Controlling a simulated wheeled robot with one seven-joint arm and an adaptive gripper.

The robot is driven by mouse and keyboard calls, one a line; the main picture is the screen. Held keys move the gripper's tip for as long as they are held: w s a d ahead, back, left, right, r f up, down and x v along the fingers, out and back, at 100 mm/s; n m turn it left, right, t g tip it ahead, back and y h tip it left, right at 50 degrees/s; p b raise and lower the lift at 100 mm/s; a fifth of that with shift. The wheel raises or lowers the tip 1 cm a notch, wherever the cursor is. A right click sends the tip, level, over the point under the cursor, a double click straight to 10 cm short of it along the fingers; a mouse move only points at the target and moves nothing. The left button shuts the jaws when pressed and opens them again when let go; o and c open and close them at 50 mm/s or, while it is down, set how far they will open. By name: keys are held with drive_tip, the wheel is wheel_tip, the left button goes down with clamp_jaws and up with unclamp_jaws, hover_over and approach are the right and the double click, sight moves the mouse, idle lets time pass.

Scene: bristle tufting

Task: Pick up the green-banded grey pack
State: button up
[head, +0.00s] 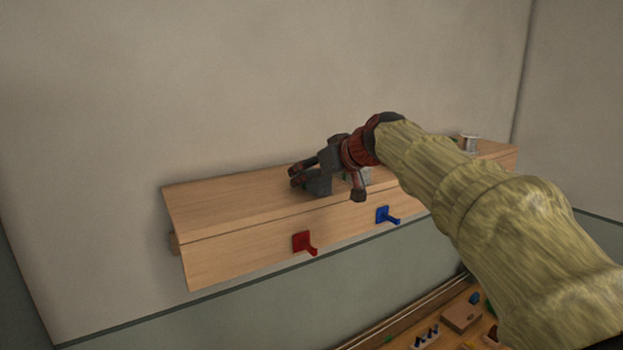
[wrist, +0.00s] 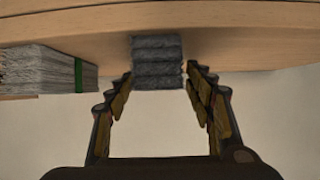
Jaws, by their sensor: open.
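A light grey pack (wrist: 40,72) with a green band (wrist: 78,75) near its end shows at the left of the wrist view, outside my fingers. A darker grey, layered stack (wrist: 158,62) is between my open fingertips in the wrist view; no band shows on it. My gripper (wrist: 158,78) is open around that dark stack, and I cannot tell whether either finger touches it. In the head view my gripper (head: 296,176) is over the wooden shelf (head: 220,205). There, the gripper partly hides the small grey and green items beneath it.
Red peg (head: 304,243) and blue peg (head: 386,215) stick out from the shelf's front. A light spool-like item (head: 468,142) stands at the shelf's right end. A wall is close behind. A lower bench with a wooden block (head: 461,318) is at bottom right. The shelf's left end looks clear.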

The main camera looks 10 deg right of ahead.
drive_tip(key=shift+c, duration=0.7)
drive_tip(key=c, duration=1.1)
